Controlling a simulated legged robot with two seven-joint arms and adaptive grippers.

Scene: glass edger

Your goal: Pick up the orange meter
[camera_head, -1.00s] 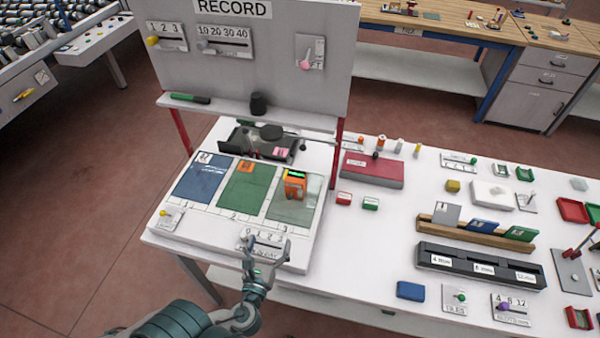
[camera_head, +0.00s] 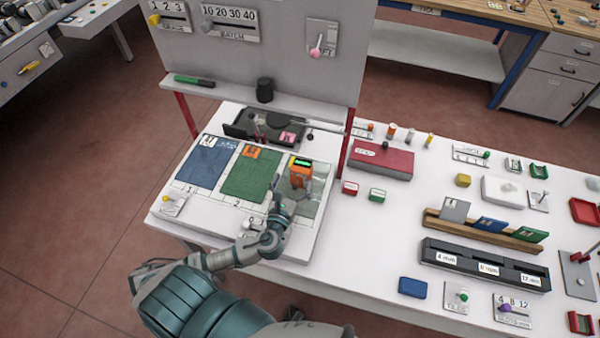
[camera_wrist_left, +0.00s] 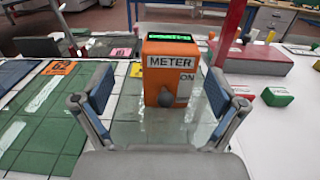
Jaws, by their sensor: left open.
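The orange meter (camera_head: 301,173) stands upright on the clear glass sheet (camera_head: 310,203) at the right of the white board. It has a green display on top. In the left wrist view the meter (camera_wrist_left: 170,75) shows a METER label, an ON label and a dark knob on its front. My left gripper (camera_head: 290,188) is open, just in front of the meter. In the left wrist view its two fingers (camera_wrist_left: 158,108) stand to either side of the meter's lower part, with gaps between. My right gripper is in neither current view.
A green sheet (camera_head: 250,176) and a blue sheet (camera_head: 207,162) lie to the left of the meter. A black tray (camera_head: 272,130) is behind it. A red box (camera_head: 380,162) and small red and green blocks stand to the right.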

